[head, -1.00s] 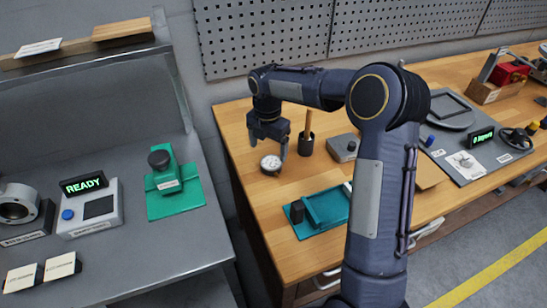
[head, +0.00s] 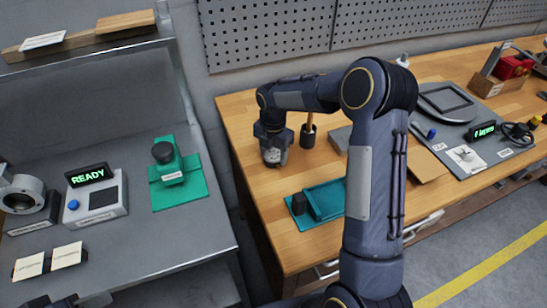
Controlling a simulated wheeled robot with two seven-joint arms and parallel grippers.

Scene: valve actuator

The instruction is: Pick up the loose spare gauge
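The loose spare gauge (head: 272,157), a small round thing with a pale face, is on the wooden bench near its left end. My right gripper (head: 273,150) is pointed down over it, with its fingers low at the gauge's sides. The gripper body covers part of the gauge. I cannot tell whether the fingers touch or grip it. Dark parts at the bottom left edge appear to be the tip of my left arm, mostly cut off; its finger state does not show.
A dark cup with a wooden-handled tool (head: 307,136) stands just right of the gripper. A teal fixture (head: 322,203) lies nearer the bench's front. On the grey bench at left are a green fixture (head: 178,181) and a READY display (head: 90,174).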

